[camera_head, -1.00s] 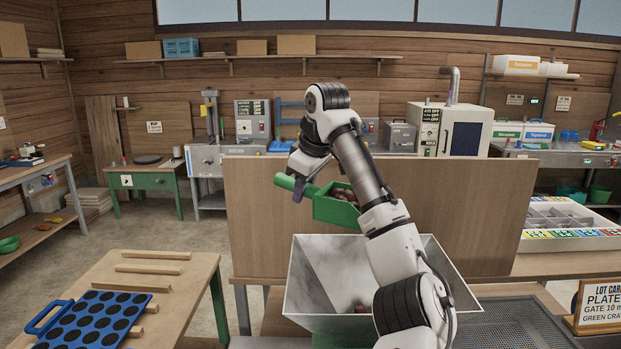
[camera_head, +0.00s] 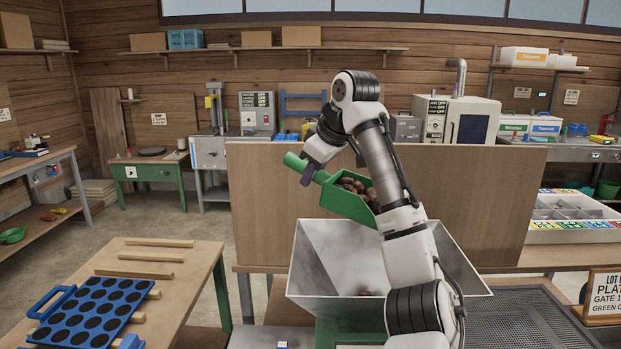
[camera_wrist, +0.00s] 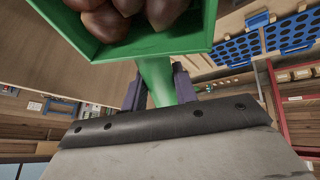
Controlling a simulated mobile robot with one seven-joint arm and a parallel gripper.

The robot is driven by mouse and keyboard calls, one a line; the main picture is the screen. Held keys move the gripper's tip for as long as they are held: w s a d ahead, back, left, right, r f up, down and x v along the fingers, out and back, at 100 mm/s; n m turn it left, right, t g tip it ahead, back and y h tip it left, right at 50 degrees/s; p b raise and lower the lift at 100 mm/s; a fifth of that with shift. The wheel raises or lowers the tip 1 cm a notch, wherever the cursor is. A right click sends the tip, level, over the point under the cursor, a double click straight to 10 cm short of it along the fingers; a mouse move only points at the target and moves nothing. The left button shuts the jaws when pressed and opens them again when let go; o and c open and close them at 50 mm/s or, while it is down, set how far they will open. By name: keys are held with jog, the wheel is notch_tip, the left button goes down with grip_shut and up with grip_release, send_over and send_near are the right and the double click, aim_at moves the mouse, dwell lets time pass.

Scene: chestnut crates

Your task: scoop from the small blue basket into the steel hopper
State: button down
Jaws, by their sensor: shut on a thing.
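My gripper (camera_head: 307,172) is shut on the handle of a green scoop (camera_head: 338,202). The scoop holds several brown chestnuts (camera_head: 355,186) and tilts down to the right, above the steel hopper (camera_head: 322,254). In the wrist view the gripper's fingers (camera_wrist: 157,88) clasp the green handle, and chestnuts (camera_wrist: 118,18) fill the scoop (camera_wrist: 160,45). Some chestnuts (camera_head: 369,293) lie at the bottom of the hopper, partly hidden by my arm. I cannot make out the small blue basket in any view.
A wooden panel (camera_head: 270,215) stands upright behind the hopper. A blue tray with round black holes (camera_head: 85,315) lies on the wooden table (camera_head: 190,290) at left. A dark mesh surface (camera_head: 515,315) and a sign (camera_head: 604,293) are at right.

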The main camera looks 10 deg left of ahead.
aim_at(331, 176)
jog(key=shift+s+d+r+t+y+b, duration=0.25)
jog(key=shift+d+r+y+b, duration=0.15)
jog(key=shift+d+r+y, duration=0.25)
jog(key=shift+s+d+r+t+y+b, duration=0.2)
jog(key=shift+d+r+y+b, duration=0.15)
jog(key=shift+d+r+y, duration=0.3)
jog(key=shift+s+d+r+t+y+b, duration=0.15)
jog(key=shift+d+r+t+y+b, duration=0.2)
jog(key=shift+d+r+y, duration=0.3)
jog(key=s+d+r+m+t+y+b, duration=0.1)
jog(key=s+d+r+t+y+b, duration=0.1)
jog(key=d+y, duration=0.4)
jog(key=shift+s+d+r+b, duration=0.2)
jog(key=shift+d+r+b, duration=0.45)
jog(key=shift+d+r, duration=0.5)
jog(key=shift+a+r, duration=0.1)
jog(key=shift+r, duration=0.05)
